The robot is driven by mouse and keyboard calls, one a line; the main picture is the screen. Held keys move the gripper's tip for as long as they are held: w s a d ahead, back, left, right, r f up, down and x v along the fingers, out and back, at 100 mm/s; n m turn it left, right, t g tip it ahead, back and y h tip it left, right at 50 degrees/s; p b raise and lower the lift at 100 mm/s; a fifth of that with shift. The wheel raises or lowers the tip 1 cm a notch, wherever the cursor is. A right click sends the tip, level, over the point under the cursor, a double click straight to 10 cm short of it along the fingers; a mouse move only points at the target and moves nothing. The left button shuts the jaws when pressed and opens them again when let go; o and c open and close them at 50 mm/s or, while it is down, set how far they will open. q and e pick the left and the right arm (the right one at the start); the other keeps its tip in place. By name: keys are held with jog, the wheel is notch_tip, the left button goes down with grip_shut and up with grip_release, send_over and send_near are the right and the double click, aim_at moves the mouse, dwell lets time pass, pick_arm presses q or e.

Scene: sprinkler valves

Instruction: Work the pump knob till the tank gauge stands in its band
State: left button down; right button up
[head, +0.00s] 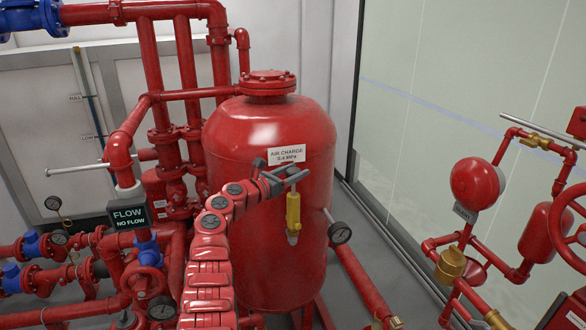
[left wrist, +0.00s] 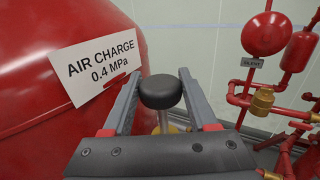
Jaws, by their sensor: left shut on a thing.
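The red tank (head: 262,225) stands in the middle of the head view, with a white label (head: 286,154) reading AIR CHARGE 0.4 MPa. A gauge (head: 340,232) is at its lower right; its dial is too small to read. A yellow pump body (head: 293,212) hangs upright against the tank's front. My left gripper (head: 294,175) is at its top. In the left wrist view, the round black pump knob (left wrist: 160,91) on its metal stem is between the fingers of my left gripper (left wrist: 159,78), which is shut on it. My right gripper is not in view.
A FLOW / NO FLOW sign (head: 129,215) and red pipes with blue fittings crowd the left. A glass wall is behind; open floor lies between tank and right piping.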

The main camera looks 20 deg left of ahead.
aim_at(294, 194)
pick_arm(q)
jog(key=shift+f+b, duration=1.85)
jog(key=shift+f, duration=0.2)
jog(key=shift+f+b, duration=0.55)
jog(key=shift+b, duration=0.05)
notch_tip(294, 194, up, 4)
jog(key=p, duration=0.2)
jog(key=shift+p, duration=0.35)
jog(key=shift+r, duration=0.15)
jog(key=shift+r, duration=0.5)
jog(key=shift+c, duration=1)
grip_release()
